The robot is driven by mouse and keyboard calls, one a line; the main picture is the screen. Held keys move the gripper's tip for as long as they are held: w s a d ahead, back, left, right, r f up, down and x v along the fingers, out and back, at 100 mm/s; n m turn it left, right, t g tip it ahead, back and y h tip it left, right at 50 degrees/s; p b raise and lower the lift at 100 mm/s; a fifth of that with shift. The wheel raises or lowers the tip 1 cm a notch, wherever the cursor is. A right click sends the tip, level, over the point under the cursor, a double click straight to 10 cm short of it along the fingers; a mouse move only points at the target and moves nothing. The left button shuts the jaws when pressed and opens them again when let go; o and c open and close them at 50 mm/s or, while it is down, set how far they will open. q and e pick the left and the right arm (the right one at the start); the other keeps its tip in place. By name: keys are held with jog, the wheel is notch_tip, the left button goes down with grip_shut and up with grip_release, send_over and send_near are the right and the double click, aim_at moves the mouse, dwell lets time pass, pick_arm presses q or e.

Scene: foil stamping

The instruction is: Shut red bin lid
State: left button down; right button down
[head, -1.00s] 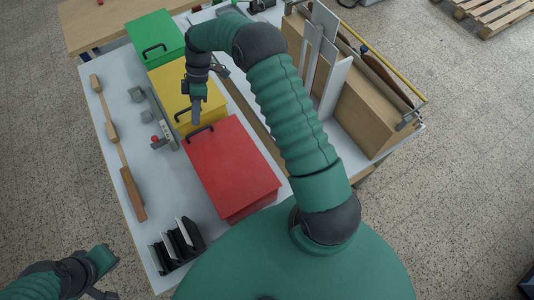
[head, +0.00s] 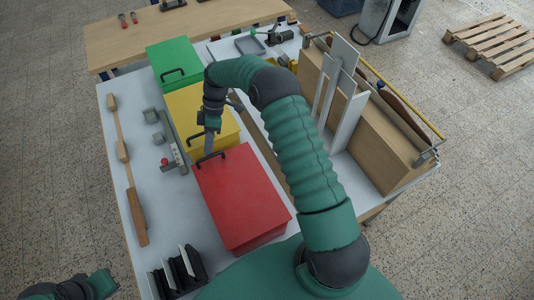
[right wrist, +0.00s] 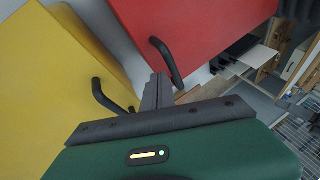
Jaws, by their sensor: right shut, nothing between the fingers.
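The red bin (head: 243,200) stands on the white table, and its red lid (head: 235,190) lies flat over it with no gap that I can see. The lid's black handle (head: 222,153) is at its far edge; it also shows in the right wrist view (right wrist: 167,62). My right gripper (head: 209,148) is shut and empty, pointing down close by the handle. In the right wrist view its fingertips (right wrist: 158,82) are beside the handle; I cannot tell whether they touch. My left gripper (head: 103,284) is at the bottom left, its fingers unclear.
A yellow bin (head: 185,107) and a green bin (head: 170,54) with lids stand in line behind the red one. A black rack (head: 180,275) stands in front. A wooden bar (head: 124,165) and metal parts lie left. A wooden box with boards (head: 370,150) stands right.

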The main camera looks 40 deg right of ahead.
jog(key=v, duration=1.7)
jog(key=shift+d+f, duration=0.15)
jog(key=shift+d, duration=0.15)
jog(key=shift+s+f, duration=0.1)
jog(key=shift+f, duration=0.05)
